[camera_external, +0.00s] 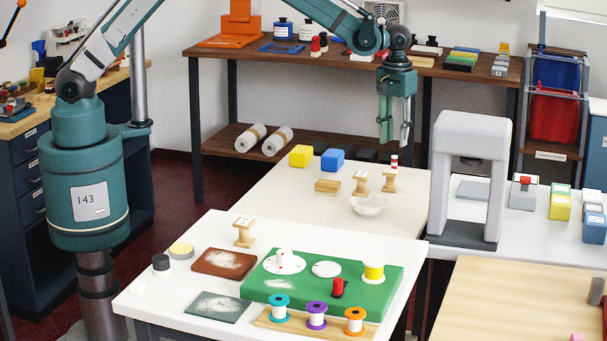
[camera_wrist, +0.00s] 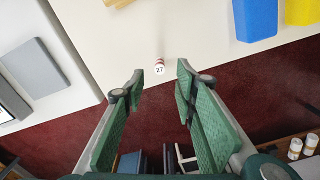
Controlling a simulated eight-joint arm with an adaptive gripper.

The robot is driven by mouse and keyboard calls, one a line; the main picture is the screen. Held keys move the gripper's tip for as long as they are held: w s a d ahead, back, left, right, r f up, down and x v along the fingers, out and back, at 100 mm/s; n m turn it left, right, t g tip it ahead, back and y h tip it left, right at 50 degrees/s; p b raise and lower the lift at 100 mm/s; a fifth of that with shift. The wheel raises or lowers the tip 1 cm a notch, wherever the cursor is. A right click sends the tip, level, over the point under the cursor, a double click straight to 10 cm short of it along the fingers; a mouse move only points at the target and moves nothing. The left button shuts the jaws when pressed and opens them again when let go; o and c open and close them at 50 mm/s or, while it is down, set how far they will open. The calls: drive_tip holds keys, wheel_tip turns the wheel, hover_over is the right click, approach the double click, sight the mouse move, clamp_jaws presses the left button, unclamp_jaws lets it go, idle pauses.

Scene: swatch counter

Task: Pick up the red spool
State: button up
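A small red piece with a dark part (camera_external: 338,288) stands on the green board (camera_external: 385,300) in the external view; it may be the red spool, but it is too small to be sure. My gripper (camera_external: 394,143) hangs fingers-down above the far end of the white counter, well away from that red piece. The red piece is not in the wrist view.
A red-and-white striped piece (camera_external: 394,161) stands below my gripper, also in the wrist view (camera_wrist: 159,67). Around it are wooden spools (camera_external: 361,184), a white bowl (camera_external: 369,205) and blue (camera_external: 333,160) and yellow (camera_external: 301,156) blocks. A grey arch (camera_external: 444,170) stands to the right.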

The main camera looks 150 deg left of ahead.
sight(394, 159)
drive_tip(key=shift+f, duration=1.3)
drive_tip(key=shift+f+b, duration=0.5)
drive_tip(key=shift+f, duration=2.1)
drive_tip(key=c, duration=0.8)
